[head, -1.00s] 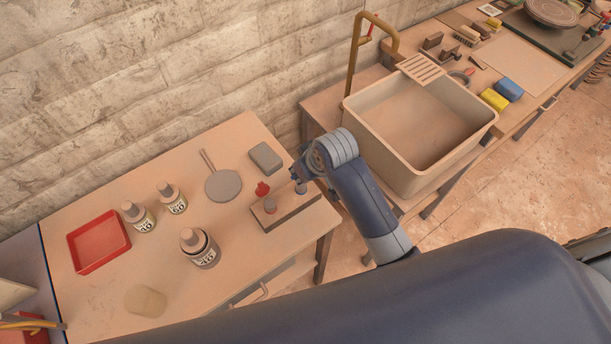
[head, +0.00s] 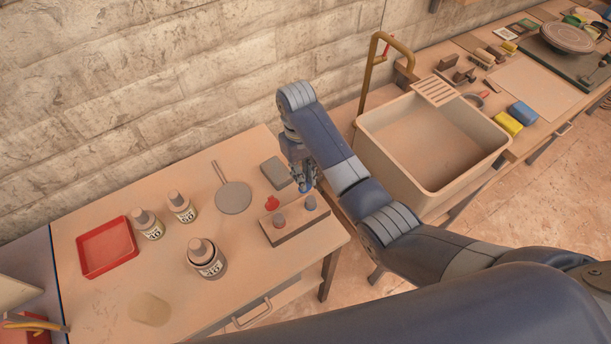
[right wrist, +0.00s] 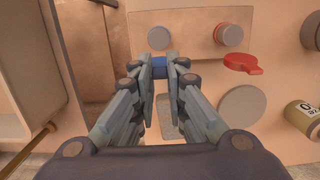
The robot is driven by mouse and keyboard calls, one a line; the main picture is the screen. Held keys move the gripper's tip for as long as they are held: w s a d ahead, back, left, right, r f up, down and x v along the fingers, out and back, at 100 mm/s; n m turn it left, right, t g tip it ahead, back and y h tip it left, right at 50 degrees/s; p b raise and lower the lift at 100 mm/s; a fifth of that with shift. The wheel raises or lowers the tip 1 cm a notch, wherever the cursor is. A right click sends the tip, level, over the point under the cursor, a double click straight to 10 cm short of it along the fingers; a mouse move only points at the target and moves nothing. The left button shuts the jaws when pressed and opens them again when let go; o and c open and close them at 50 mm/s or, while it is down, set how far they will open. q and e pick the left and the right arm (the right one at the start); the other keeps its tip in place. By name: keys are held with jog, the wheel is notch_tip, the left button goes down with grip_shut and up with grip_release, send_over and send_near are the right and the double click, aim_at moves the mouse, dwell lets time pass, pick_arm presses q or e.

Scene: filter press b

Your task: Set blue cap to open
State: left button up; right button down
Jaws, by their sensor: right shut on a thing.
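A wooden block (head: 291,232) lies near the right end of the table and carries two short grey posts, a left one (head: 279,221) and a right one (head: 310,202). Both posts are bare on top. My right gripper (head: 304,185) is shut on the small blue cap (right wrist: 177,67), just behind the right post. In the right wrist view the cap sits between the fingertips (right wrist: 168,70), apart from the block; its height above the table I cannot tell. A red cap (head: 272,203) lies behind the left post. My left gripper is out of view.
A grey rectangular piece (head: 275,172) and a round grey disc with a handle (head: 233,197) lie close by. Several labelled bottles and a red tray (head: 107,248) stand farther left. A large sink (head: 435,140) stands right of the table, beyond a gap.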

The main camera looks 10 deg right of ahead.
jog(key=shift+f, duration=0.1)
dwell(0.4)
jog(key=c, duration=1.6)
grip_release()
jog(key=shift+w, duration=0.15)
notch_tip(320, 180, up, 7)
jog(key=w, duration=0.1)
jog(key=shift+a+r, duration=0.2)
jog(key=shift+a, duration=0.05)
jog(key=shift+s+f, duration=0.1)
